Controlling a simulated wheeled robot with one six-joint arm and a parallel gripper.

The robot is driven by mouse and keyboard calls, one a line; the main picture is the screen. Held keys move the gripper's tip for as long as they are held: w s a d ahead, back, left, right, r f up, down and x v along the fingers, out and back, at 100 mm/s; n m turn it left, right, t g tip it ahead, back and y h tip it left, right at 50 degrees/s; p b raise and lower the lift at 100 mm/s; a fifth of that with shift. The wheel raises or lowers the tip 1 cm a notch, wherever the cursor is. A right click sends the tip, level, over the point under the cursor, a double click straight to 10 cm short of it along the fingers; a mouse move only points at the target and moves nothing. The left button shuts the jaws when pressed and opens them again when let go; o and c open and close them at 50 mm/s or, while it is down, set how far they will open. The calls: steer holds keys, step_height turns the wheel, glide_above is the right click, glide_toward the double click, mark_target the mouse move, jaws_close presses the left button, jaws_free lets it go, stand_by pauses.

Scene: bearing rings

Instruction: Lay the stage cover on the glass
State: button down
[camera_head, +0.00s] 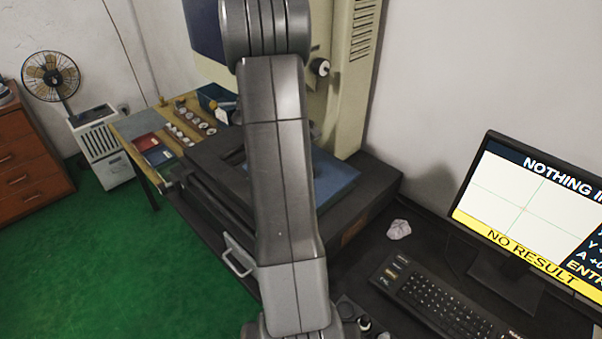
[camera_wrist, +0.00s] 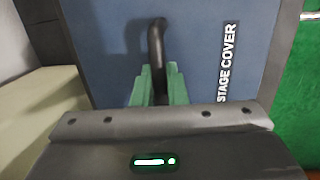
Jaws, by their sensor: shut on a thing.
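The stage cover (camera_wrist: 105,48) is a flat blue panel with the words "STAGE COVER" and a dark curved handle (camera_wrist: 156,45). In the wrist view the green fingers of my gripper (camera_wrist: 159,82) are shut on that handle. In the head view part of the blue cover (camera_head: 335,182) shows to the right of my arm, over the dark stage of the cream machine. My arm hides much of the cover and my gripper there. The glass is not visible, and I cannot tell whether the cover touches the stage.
A monitor (camera_head: 530,215) reading "NO RESULT", a keyboard (camera_head: 440,298) and a crumpled paper (camera_head: 399,229) are on the dark desk at right. A side table (camera_head: 131,128) with several rings stands behind left. A fan (camera_head: 52,78) and a drawer cabinet (camera_head: 28,155) are at far left. Green floor is open at left.

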steer(key=shift+f+b, duration=1.2)
steer(key=shift+f, duration=0.6)
steer(key=shift+r, duration=0.1)
steer(key=c, duration=1.8)
jaws_free()
steer(key=shift+f, duration=0.2)
steer(key=shift+c, duration=0.2)
steer(key=o, duration=0.4)
steer(key=shift+r, duration=0.1)
steer(key=r+p, duration=0.1)
steer(key=r, duration=0.3)
steer(key=a+r+p, duration=0.1)
steer(key=r+p, duration=0.1)
steer(key=r, duration=0.2)
steer(key=a+r+p, duration=0.1)
steer(key=r+p, duration=0.1)
steer(key=r, duration=0.2)
steer(key=shift+s, duration=0.2)
